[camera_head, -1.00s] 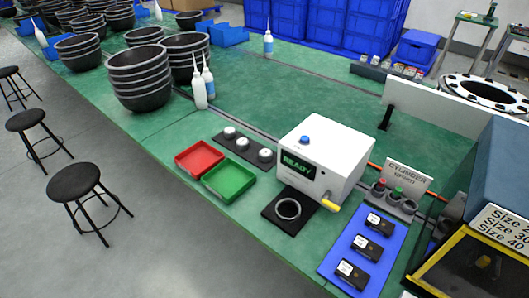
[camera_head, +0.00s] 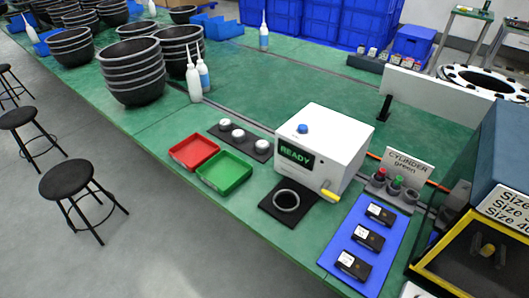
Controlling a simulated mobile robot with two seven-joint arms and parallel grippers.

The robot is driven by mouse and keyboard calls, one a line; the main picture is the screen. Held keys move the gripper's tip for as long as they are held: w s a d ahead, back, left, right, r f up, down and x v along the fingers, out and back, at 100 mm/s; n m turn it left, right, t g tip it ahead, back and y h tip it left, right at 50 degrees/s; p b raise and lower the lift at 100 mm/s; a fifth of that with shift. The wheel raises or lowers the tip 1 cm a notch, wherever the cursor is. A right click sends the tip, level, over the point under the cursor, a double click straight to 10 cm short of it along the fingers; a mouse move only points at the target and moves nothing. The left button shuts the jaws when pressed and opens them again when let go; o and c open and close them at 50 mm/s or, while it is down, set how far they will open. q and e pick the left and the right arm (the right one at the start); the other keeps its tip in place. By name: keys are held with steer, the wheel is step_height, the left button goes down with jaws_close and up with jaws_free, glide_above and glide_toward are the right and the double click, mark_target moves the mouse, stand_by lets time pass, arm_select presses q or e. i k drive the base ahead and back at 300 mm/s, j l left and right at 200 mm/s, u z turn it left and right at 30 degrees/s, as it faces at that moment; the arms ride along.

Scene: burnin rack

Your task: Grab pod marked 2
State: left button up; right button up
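Three black pods with small white labels lie in a row on a blue mat (camera_head: 340,238) at the lower right: a far one (camera_head: 380,214), a middle one (camera_head: 369,238) and a near one (camera_head: 353,266). The marks on their labels are too small to read, so I cannot tell which is marked 2. All three pods lie apart from one another, and nothing covers them. Neither of my grippers is in view.
A white box reading READY (camera_head: 335,143) stands left of the mat, its yellow lever near it. A CYLINDER sign (camera_head: 408,166) stands behind the mat. A yellow-edged machine (camera_head: 497,195) is at right. Red (camera_head: 193,151) and green (camera_head: 224,173) trays lie left.

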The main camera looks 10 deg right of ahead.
mark_target(262, 147)
steer(key=i+j+z, duration=0.1)
steer(key=z, duration=0.35)
steer(key=j+z, duration=0.3)
steer(key=z, duration=0.15)
steer(key=i+j+z, duration=0.1)
steer(key=j+z, duration=0.15)
steer(key=z, duration=0.2)
